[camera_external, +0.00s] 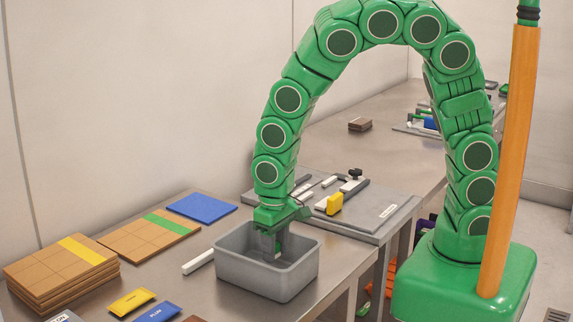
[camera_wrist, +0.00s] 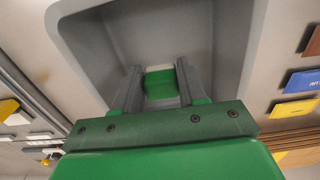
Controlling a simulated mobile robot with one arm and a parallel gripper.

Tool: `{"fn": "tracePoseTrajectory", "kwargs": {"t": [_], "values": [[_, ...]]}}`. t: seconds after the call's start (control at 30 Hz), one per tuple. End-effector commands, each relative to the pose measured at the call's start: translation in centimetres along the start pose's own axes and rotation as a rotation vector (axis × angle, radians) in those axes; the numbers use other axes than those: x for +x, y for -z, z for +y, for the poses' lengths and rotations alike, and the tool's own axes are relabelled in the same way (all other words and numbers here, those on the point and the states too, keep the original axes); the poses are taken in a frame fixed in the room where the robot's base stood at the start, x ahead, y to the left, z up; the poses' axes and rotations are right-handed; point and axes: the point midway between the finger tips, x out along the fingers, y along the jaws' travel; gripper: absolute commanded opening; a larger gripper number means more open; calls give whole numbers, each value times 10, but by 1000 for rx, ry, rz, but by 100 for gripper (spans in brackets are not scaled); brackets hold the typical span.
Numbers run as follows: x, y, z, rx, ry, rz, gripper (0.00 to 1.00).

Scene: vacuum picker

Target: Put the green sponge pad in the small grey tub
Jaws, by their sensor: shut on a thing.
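The small grey tub (camera_external: 267,281) stands on the steel table below my arm. My gripper (camera_external: 278,248) points down into the tub, its fingers inside the rim. In the wrist view my gripper (camera_wrist: 160,85) is shut on the green sponge pad (camera_wrist: 161,83), which sits between the two fingertips with a pale edge at its far side. The tub's grey wall (camera_wrist: 85,50) surrounds the fingers there. In the external view the pad is mostly hidden by the fingers and the tub's front wall. I cannot tell whether the pad touches the tub floor.
Stacked brown boxes with a yellow stripe (camera_external: 70,262), a brown board with a green stripe (camera_external: 150,235) and a blue pad (camera_external: 202,207) lie left. A yellow block (camera_external: 335,203) stands on a grey plate behind the tub. Yellow (camera_external: 130,302) and blue (camera_external: 158,313) packets lie in front.

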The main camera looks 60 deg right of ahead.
Motion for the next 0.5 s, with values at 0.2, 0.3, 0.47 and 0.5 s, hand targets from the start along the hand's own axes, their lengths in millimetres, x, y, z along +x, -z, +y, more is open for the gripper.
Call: {"fn": "tracePoseTrajectory", "kwargs": {"t": [0.2, 0.3, 0.47, 0.5], "values": [[11, 7, -4, 1, -1, -2, 13], [13, 8, -5, 1, -1, -1, 13], [18, 11, -7, 1, -1, -2, 13], [23, 10, -7, 1, -1, -3, 13]]}}
